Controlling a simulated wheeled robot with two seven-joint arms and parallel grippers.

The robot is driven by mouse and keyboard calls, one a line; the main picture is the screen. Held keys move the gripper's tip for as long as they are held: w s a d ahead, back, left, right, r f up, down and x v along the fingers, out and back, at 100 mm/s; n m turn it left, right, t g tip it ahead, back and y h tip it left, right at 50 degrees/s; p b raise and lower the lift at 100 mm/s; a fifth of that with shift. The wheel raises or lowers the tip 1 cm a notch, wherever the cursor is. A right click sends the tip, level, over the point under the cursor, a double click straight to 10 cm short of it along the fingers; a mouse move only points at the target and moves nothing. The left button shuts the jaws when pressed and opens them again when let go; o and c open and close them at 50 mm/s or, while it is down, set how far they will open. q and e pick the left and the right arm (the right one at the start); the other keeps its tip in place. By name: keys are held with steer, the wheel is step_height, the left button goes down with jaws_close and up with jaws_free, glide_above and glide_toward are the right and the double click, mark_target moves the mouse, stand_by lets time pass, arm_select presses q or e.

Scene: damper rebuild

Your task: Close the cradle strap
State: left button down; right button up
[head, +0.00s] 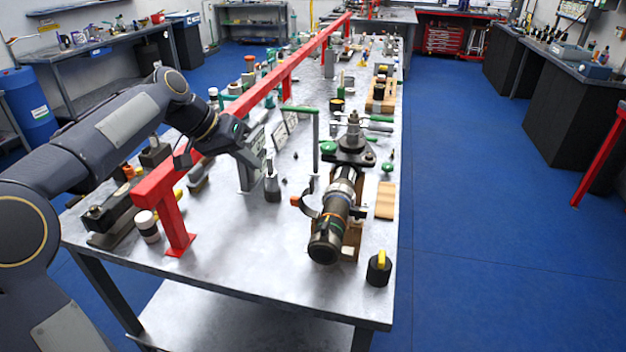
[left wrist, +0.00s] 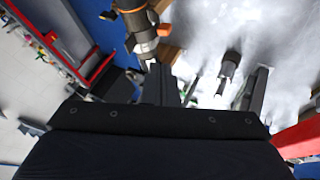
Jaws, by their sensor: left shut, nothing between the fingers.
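The damper (head: 330,228), a dark cylinder with orange and green bands, lies in a wooden cradle (head: 352,240) near the table's front right. The cradle strap (head: 308,208) is a dark curved band that stands open to the left of the damper, with an orange tab (head: 295,201) at its end. In the left wrist view the damper (left wrist: 136,22) is at the top, with an orange tab (left wrist: 164,30) beside it. My left gripper (head: 256,162) is shut and empty, left of the strap and apart from it. My right gripper is not in view.
A red rail (head: 285,72) on posts runs lengthwise along the table, under my left forearm. A dark bottle-like part (head: 272,186) stands near the left gripper. A black block with a yellow top (head: 379,268) stands at the front right corner. The front middle of the table is clear.

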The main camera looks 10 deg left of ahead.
arm_select(q)
steer(key=w+d+f+p, duration=0.1)
steer(key=w+d+f, duration=0.2)
steer(key=d+f, duration=0.4)
steer(key=shift+w+d+f+p, duration=0.15)
steer(key=shift+w+d+p, duration=0.25)
steer(key=shift+d, duration=0.6)
